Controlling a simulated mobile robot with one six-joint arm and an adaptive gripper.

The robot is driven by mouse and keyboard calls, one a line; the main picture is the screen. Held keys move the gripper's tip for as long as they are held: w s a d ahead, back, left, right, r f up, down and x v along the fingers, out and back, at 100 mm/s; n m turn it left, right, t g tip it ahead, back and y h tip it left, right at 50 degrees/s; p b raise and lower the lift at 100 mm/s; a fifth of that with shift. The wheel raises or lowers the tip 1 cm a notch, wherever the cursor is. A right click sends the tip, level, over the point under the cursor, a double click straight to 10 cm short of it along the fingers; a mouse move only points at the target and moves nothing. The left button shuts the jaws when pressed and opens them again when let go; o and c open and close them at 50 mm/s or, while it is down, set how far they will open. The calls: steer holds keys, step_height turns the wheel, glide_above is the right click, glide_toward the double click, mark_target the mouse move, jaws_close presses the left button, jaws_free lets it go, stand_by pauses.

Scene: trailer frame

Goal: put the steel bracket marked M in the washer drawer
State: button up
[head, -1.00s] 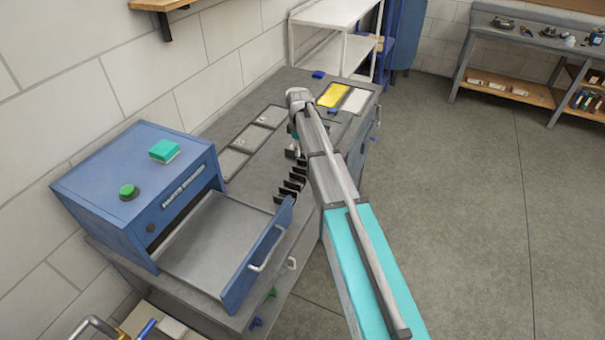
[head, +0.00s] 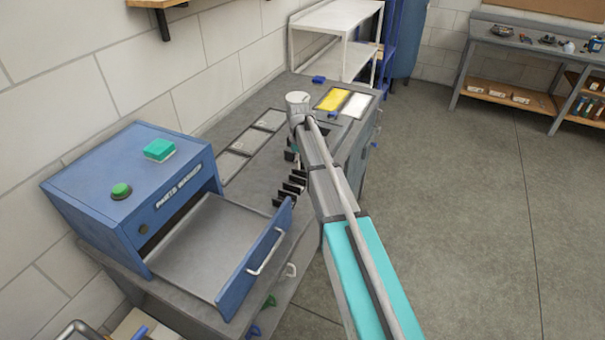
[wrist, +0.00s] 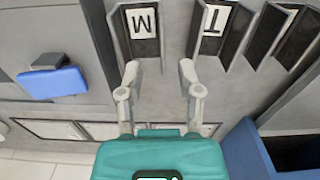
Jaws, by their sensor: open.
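The bracket marked M (wrist: 142,28) is a dark piece with a white label, at the top of the wrist view, its letter upside down. My gripper (wrist: 160,78) is open and empty, with the M bracket beyond its fingertips, nearer the left finger. A bracket marked T (wrist: 213,28) stands to its right. In the head view several dark brackets (head: 288,191) stand in a row on the bench, their letters unreadable; my arm mostly hides my gripper. The washer drawer (head: 207,247) is pulled open and looks empty.
The blue parts washer (head: 130,190) carries a green button and a teal block. Its open drawer front (head: 250,265) stands up beside the bracket row. A blue object (wrist: 52,82) lies left in the wrist view. Yellow and white trays (head: 333,99) sit at the bench's far end.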

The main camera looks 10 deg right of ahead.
mark_target(301, 172)
steer(key=shift+f, duration=0.15)
steer(key=shift+s+d+f+b, duration=0.1)
steer(key=shift+f+b, duration=1.15)
steer(key=shift+b, duration=0.1)
steer(key=shift+s+f+b, duration=0.1)
steer(key=shift+f+b, duration=1.1)
steer(key=shift+b, duration=0.1)
jaws_close()
